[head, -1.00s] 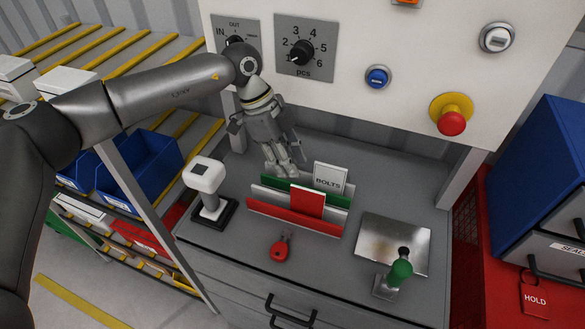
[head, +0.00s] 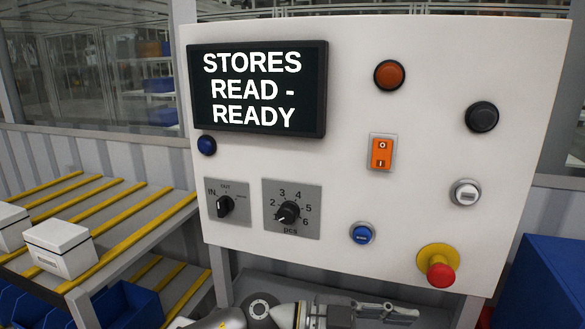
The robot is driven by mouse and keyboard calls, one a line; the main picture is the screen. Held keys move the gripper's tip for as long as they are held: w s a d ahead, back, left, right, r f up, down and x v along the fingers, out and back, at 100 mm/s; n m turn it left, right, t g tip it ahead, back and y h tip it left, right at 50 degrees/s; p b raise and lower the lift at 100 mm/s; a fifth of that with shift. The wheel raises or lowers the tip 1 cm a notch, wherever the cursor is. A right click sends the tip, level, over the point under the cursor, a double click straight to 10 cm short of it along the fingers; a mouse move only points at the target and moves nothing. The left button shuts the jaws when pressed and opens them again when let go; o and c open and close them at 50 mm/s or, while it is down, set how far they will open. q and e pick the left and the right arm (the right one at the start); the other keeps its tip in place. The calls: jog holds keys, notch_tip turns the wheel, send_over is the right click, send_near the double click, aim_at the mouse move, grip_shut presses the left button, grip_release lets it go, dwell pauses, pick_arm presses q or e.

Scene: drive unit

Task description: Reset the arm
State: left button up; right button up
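My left gripper (head: 388,313) shows at the bottom edge of the head view, below the white control panel (head: 350,255). It points to the right, with its wrist at its left. Its lower part is cut off by the frame edge, and I cannot tell whether its fingers are open or shut. No held object is visible. My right gripper is not in view.
The panel carries a screen (head: 258,88) reading "STORES READ - READY", an IN/OUT switch (head: 226,206), a pcs dial (head: 289,212), several buttons and a red emergency stop (head: 439,272). A rack with white boxes (head: 60,248) stands left; a blue cabinet (head: 545,285) stands right.

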pick_arm(q)
notch_tip(320, 180, up, 5)
jog(key=w+n+t+h, duration=0.2)
jog(key=n+t+h, duration=0.1)
jog(key=n+t, duration=0.15)
jog(key=w+a+f+n+t+y, duration=0.1)
jog(key=w+a+n+t+y, duration=0.25)
jog(key=a+n+t, duration=0.3)
jog(key=w+a+f+n+t+y, duration=0.1)
jog(key=w+a+n+t+y, duration=0.25)
jog(key=a+n+t, duration=0.35)
jog(key=s+a+f+n+g+y, duration=0.25)
jog(key=a+f+n+y, duration=0.25)
jog(key=a+f+y, duration=0.7)
jog(key=s+a+f+m+g+y, duration=0.1)
jog(key=s+a+f+g, duration=0.45)
jog(key=s+f, duration=0.55)
jog(key=s+a+f+g, duration=0.5)
jog(key=s+a+f, duration=0.2)
jog(key=s, duration=0.7)
notch_tip(320, 180, down, 30)
jog(key=s+r+g+b, duration=0.1)
jog(key=s+b, duration=0.1)
jog(key=s+a+f+g+b, duration=0.1)
jog(key=s+a+f, duration=0.1)
jog(key=s+f, duration=1.4)
jog(key=shift+s+a+f+m, duration=0.15)
jog(key=shift+a+f+m, duration=0.15)
jog(key=shift+f, duration=0.2)
